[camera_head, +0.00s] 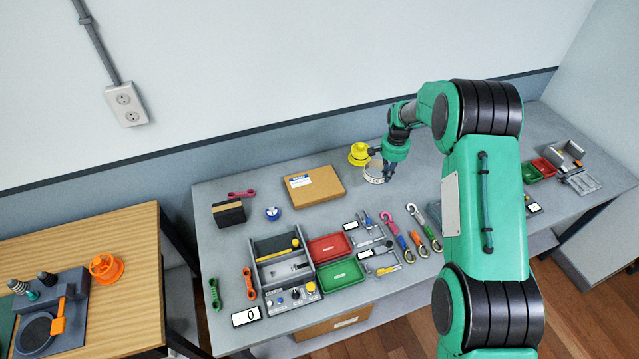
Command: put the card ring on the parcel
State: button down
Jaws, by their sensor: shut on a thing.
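The parcel (316,188) is a flat brown cardboard box with a white and blue label, lying on the grey table left of my gripper. A pale ring-like thing with dark marks (374,173), which looks like the card ring, is at my gripper (386,172), near the back of the table. My gripper is shut on it, its fingers partly hidden by the wrist. I cannot tell whether the ring touches the table. The parcel's top is bare apart from its label.
A yellow spool (359,153) stands just behind the pale ring. A black block (229,213) and a small blue item (273,213) lie left of the parcel. Red (329,247) and green (340,274) trays lie in front. The table between ring and parcel looks clear.

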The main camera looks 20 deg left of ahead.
jog(key=s+a+m, duration=0.1)
jog(key=s+a, duration=0.3)
jog(key=s, duration=0.4)
jog(key=s+a+f+m, duration=0.1)
jog(key=s+a, duration=0.3)
jog(key=s, duration=0.5)
jog(key=s+a+m, duration=0.1)
jog(key=s+a, duration=0.3)
jog(key=s, duration=0.4)
jog(key=shift+s+a+f+m, duration=0.15)
jog(key=shift+s+f+m, duration=0.15)
jog(key=shift+s+m, duration=0.1)
jog(key=shift+w+a, duration=0.1)
jog(key=shift+w, duration=0.1)
jog(key=p, duration=0.2)
send_over(323, 198)
jog(key=shift+w+a+f, duration=0.1)
jog(key=shift+w+f, duration=0.05)
jog(key=shift+f, duration=0.6)
jog(key=shift+f+p, duration=0.3)
jog(key=shift+f, duration=1.5)
jog(key=shift+f, duration=0.1)
